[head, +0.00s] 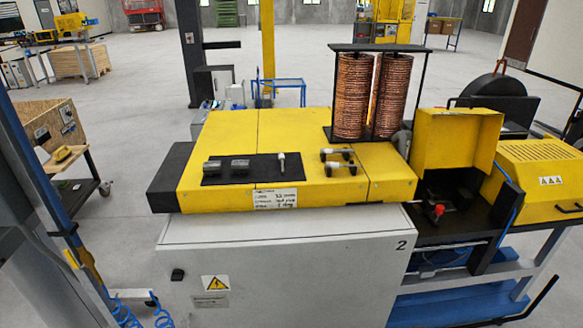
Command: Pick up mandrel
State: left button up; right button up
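A black mat (262,174) lies on the yellow machine top (222,130). Two dark short cylindrical pieces (240,165) lie side by side on the left and middle of the mat. A slim pale metal piece with a thicker end (282,160) is on the mat's right side. Two metal parts with dark ends (338,155) lie on the yellow top right of the mat. I cannot tell for sure which of these pieces is the mandrel. Neither of my grippers shows in the head view.
Two tall copper coil stacks (352,95) stand in a black frame at the back right of the machine top. A raised yellow cover (456,138) is further right. A white cabinet (285,265) supports the machine. The left part of the yellow top is clear.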

aim_at(333, 165)
jog(key=i+l+u, duration=0.2)
jog(key=l, duration=0.25)
jog(key=i+l+u, duration=0.2)
jog(key=l, duration=0.25)
jog(key=l+u, duration=0.25)
jog(key=l, duration=0.25)
jog(key=i+l+u, duration=0.2)
jog(key=l, duration=0.3)
jog(key=k, duration=0.1)
